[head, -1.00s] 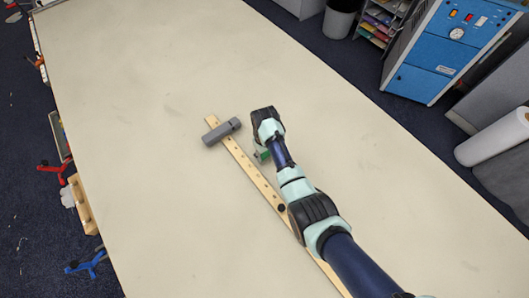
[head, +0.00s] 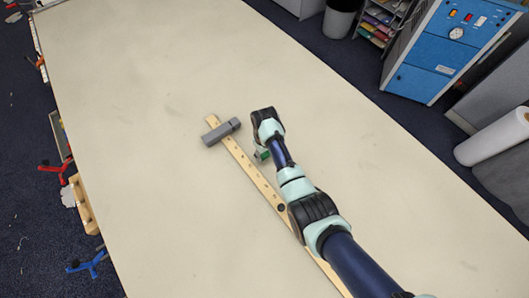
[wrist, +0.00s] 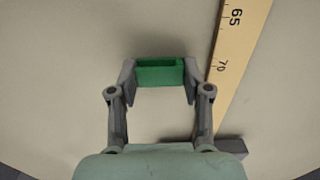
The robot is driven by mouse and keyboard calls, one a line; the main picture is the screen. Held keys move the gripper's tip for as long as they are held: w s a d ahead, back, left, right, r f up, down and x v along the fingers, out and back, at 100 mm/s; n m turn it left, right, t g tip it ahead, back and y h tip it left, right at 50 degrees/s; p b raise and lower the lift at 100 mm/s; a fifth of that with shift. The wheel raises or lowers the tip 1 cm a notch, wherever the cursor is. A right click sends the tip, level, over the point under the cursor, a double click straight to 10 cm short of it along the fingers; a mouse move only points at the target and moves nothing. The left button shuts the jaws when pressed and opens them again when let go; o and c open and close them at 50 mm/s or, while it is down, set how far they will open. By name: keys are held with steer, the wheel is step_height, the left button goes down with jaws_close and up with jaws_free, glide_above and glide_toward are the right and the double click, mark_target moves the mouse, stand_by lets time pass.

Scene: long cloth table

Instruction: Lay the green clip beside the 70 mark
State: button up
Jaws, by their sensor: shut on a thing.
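The green clip (wrist: 160,73) is between the fingertips of my gripper (wrist: 160,80) in the wrist view. My gripper is shut on it, one finger at each end. In the head view the clip (head: 262,155) shows as a small green patch beside my arm, just right of the wooden ruler (head: 244,160). Whether the clip touches the table is unclear.
A grey block (head: 221,132) lies across the ruler's far end; part of it (wrist: 232,146) shows in the wrist view. The cloth table (head: 150,90) is clear to the left and beyond. Coloured clamps (head: 85,262) sit at its left edge.

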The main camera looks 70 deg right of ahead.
steer(key=shift+f, duration=0.3)
stand_by(0.5)
steer(key=o, duration=0.8)
steer(key=shift+r, duration=0.1)
step_height(320, 180, up, 12)
steer(key=shift+f, duration=0.1)
